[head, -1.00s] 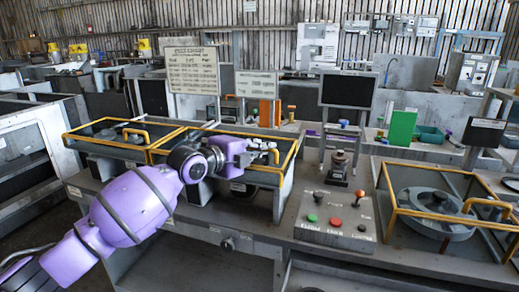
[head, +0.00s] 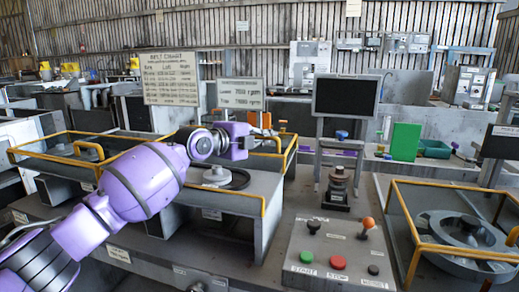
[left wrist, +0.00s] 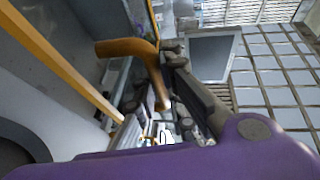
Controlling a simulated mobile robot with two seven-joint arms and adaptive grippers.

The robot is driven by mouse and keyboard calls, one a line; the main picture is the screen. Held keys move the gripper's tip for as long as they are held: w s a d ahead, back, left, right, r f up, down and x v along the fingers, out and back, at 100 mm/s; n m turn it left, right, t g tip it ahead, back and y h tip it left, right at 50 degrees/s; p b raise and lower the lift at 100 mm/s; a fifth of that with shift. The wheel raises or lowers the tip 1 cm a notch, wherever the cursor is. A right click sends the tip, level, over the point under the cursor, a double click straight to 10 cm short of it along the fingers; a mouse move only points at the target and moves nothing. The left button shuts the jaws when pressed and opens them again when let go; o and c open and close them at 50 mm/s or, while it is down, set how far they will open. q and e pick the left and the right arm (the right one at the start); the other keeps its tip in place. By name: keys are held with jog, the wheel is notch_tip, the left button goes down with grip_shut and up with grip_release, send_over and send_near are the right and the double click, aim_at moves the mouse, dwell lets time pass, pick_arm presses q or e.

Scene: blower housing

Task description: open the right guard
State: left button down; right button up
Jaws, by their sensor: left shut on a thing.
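My left gripper (head: 264,134) is above the guarded housing left of the control panel. The left wrist view shows its dark fingers (left wrist: 178,85) shut on an orange handle (left wrist: 130,47). The yellow-framed guard (head: 225,193) around there is partly hidden by my arm; a round pulley (head: 216,175) shows within it. I cannot tell clearly how far this guard is raised. The guard's yellow bar (left wrist: 70,65) runs at the left of the wrist view. Another yellow-framed guard (head: 436,247) lies over a round housing at the far right. My right gripper is not in view.
A control panel (head: 340,251) with green, red and black buttons and an orange-knobbed lever stands right of the housing. Behind it are a dark screen (head: 346,97) and a dark cylindrical part (head: 338,184). Another yellow-framed guard (head: 87,149) is at the left.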

pick_arm(q)
jog(key=shift+w+d+f, duration=0.1)
jog(key=shift+w, duration=0.3)
jog(key=c, duration=1.8)
grip_release()
jog(key=v, duration=1.2)
jog(key=shift+c, duration=0.3)
